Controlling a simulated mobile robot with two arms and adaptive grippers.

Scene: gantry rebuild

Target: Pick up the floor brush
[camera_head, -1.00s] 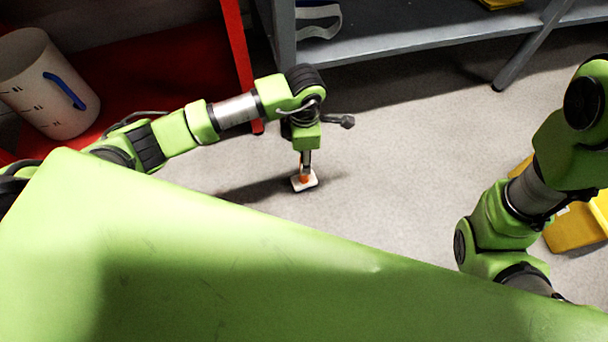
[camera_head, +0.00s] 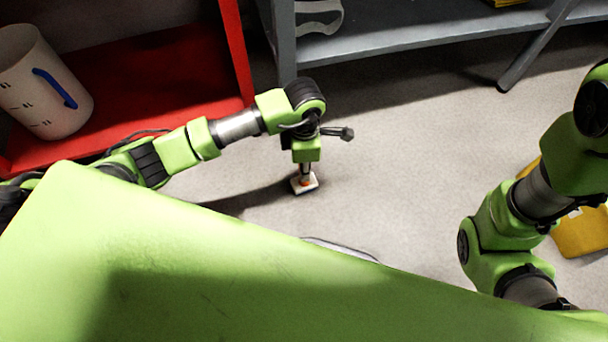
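The floor brush appears to be the small white block with an orange part (camera_head: 311,184) on or just above the grey floor, in the middle of the head view. My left gripper (camera_head: 304,171) points straight down over it, and its fingers reach the brush's top. The fingers are too small and hidden to tell whether they are shut on it. My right arm comes in at the right edge, but its gripper is out of view, hidden behind my green body or below the frame.
A grey shelf (camera_head: 420,38) stands at the back. A yellow object (camera_head: 580,235) lies at right. A grey curved thing (camera_head: 345,249) shows past my body's edge. The middle floor is open.

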